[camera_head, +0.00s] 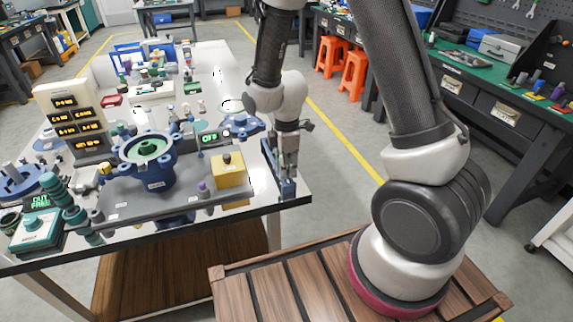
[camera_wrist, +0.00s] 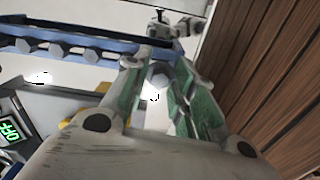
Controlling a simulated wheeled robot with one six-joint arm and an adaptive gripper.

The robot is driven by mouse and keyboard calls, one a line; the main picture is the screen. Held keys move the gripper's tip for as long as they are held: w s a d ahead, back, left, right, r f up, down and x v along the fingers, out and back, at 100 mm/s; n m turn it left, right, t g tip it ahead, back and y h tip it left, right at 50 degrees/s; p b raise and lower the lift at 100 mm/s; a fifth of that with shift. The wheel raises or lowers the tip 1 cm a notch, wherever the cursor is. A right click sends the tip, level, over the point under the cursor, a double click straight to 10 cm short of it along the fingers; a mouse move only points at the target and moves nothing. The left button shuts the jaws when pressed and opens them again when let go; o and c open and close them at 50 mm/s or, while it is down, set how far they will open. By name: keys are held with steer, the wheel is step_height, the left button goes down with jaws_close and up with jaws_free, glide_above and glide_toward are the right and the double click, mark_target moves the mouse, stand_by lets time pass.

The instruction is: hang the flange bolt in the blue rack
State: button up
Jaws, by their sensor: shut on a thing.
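The blue rack (camera_wrist: 105,46) crosses the upper left of the wrist view, with several grey hex-headed bolts (camera_wrist: 58,50) along it. In the head view the rack (camera_head: 287,189) stands at the right edge of the table, partly covered by my gripper (camera_head: 288,168). My gripper (camera_wrist: 160,75) is shut on a grey hex-headed piece, the flange bolt (camera_wrist: 158,74), between its green-padded fingers. The bolt is at the rack's right end in the wrist view. Its shank is hidden, and I cannot tell whether it touches the rack.
A yellow block (camera_head: 228,170) and a blue flanged housing (camera_head: 147,160) stand left of the rack. A small black display (camera_head: 209,138) is behind the block. The table's right edge is close to my gripper, with open floor beyond.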

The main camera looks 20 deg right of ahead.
steer(key=shift+f, duration=0.1)
stand_by(0.3)
steer(key=shift+f, duration=0.5)
steer(key=shift+f, duration=0.4)
steer(key=o, duration=1.1)
steer(key=shift+r, duration=2.5)
